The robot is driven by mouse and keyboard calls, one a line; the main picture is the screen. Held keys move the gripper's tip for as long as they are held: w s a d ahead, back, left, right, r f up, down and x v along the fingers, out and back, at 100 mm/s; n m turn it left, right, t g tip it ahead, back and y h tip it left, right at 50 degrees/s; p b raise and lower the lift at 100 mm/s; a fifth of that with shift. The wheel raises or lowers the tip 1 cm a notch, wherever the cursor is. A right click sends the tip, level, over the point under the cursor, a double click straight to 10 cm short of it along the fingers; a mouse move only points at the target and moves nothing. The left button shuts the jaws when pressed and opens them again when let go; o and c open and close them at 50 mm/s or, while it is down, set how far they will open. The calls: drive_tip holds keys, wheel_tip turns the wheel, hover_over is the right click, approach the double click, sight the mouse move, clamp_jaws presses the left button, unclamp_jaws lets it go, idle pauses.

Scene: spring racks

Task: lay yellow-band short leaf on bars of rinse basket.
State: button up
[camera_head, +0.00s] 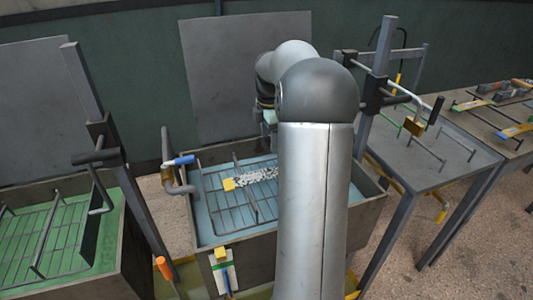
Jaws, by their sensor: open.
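A short leaf (256,177), speckled white and grey with a yellow end at its left, lies across the bars of the wire basket (222,215) in the middle tank with light blue liquid. The leaf's right end passes behind my arm. My gripper (271,132) shows only in a small part beside my arm, above and behind the leaf's right part. Its fingertips are hidden. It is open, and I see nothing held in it.
A tank with green liquid (75,262) and another wire rack stands at left. Upright posts with clamps (108,140) stand on both sides. A grey table (465,160) and a bench with several banded leaves (490,103) are at right. My arm blocks the middle tank's right part.

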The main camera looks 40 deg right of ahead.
drive_tip(key=s+a+r+m, duration=0.1)
drive_tip(key=s+a+m, duration=0.25)
drive_tip(key=a, duration=0.95)
drive_tip(key=s+a+f+m, duration=0.3)
drive_tip(key=s+a+m, duration=0.2)
drive_tip(key=s+a, duration=0.4)
drive_tip(key=s+a+f+m, duration=0.3)
drive_tip(key=s+a+m, duration=0.2)
drive_tip(key=s+a, duration=0.3)
drive_tip(key=s, duration=0.2)
drive_tip(key=shift+s+a, duration=0.3)
drive_tip(key=shift+a, duration=0.05)
drive_tip(key=shift+m, duration=0.25)
